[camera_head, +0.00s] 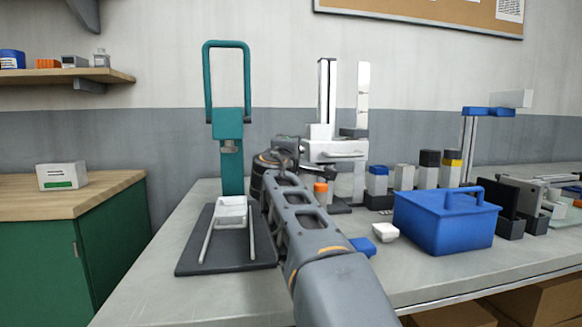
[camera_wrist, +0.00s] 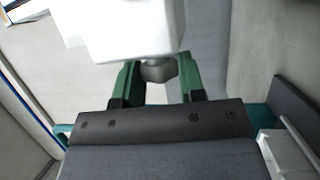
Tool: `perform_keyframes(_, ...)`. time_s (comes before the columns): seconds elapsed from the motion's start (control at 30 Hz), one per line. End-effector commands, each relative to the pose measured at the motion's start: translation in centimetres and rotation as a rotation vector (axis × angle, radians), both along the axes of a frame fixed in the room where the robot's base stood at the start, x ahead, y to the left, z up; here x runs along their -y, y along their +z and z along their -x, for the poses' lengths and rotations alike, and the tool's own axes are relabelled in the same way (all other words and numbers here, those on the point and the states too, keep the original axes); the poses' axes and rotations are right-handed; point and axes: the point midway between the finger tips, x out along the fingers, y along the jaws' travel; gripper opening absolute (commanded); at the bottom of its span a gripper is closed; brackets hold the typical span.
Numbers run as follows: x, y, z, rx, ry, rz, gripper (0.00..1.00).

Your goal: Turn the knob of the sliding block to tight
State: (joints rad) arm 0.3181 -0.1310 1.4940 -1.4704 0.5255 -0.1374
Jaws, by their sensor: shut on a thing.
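In the wrist view, the two green fingers of my gripper (camera_wrist: 158,80) stand either side of a dark grey round knob (camera_wrist: 158,71) and are shut on it. The knob sits against the edge of a white block (camera_wrist: 135,35), which I take to be the sliding block. In the head view, a white block (camera_head: 340,149) sits low on a stand with an upright column (camera_head: 326,92). My arm reaches to the left of that block. The knob and my fingertips are hidden there behind my wrist. No tight or loose mark on the knob is readable.
A teal press (camera_head: 229,123) on a dark base (camera_head: 195,258) stands close left of my arm.

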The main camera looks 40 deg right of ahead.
Motion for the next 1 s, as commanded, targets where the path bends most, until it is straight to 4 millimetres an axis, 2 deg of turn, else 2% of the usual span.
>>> perform_keyframes(0.73, 0.0, 0.06, -0.02, 0.068, 0.0, 0.032, 0.13)
perform_keyframes(0.77, -0.01, 0.06, -0.01, 0.068, 0.0, 0.032, 0.4)
perform_keyframes(1.0, -0.01, 0.0, -0.02, 0.066, 0.0, 0.032, 0.62)
